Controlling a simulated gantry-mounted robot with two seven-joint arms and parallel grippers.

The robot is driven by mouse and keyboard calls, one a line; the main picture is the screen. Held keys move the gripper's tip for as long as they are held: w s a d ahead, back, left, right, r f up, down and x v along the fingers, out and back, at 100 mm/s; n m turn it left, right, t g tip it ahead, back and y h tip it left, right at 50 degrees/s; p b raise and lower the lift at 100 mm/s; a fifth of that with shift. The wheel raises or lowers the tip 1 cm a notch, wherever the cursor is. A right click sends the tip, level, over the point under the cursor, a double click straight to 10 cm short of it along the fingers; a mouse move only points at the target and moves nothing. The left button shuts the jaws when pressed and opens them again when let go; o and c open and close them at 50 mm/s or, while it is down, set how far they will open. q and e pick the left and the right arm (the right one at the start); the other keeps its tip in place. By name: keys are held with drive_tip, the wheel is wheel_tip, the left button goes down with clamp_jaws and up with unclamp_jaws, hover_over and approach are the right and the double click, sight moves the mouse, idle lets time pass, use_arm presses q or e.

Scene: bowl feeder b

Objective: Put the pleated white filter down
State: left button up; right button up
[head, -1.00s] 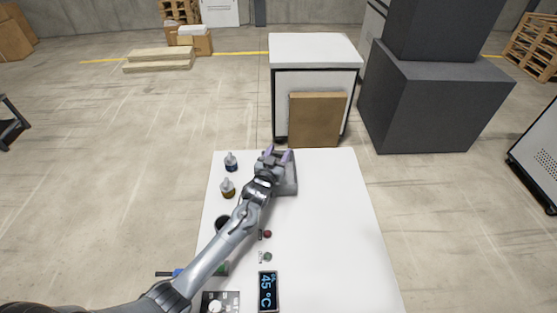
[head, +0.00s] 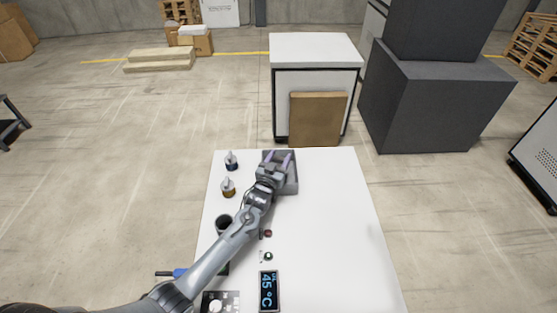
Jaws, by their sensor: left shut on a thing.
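My left gripper (head: 277,158) is over the far part of a grey open tray (head: 292,186) at the far end of the white table. Whether the held thing touches the tray floor cannot be told. My right gripper is out of view.
A display reading 45 °C (head: 268,290) lies near the front. The table's right side is clear.

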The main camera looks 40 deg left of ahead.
use_arm(q)
drive_tip(key=o, duration=1.1)
drive_tip(key=shift+s+f, duration=0.25)
drive_tip(key=shift+f, duration=0.8)
drive_tip(key=shift+c, duration=0.2)
drive_tip(key=shift+w+r, duration=0.1)
drive_tip(key=shift+r, duration=0.2)
drive_tip(key=shift+w+r+p, duration=0.15)
drive_tip(key=shift+r+p, duration=0.4)
drive_tip(key=v, duration=0.7)
drive_tip(key=shift+r, duration=0.1)
drive_tip(key=shift+s+d+r, duration=0.1)
drive_tip(key=shift+s, duration=0.25)
drive_tip(key=shift+r, duration=0.1)
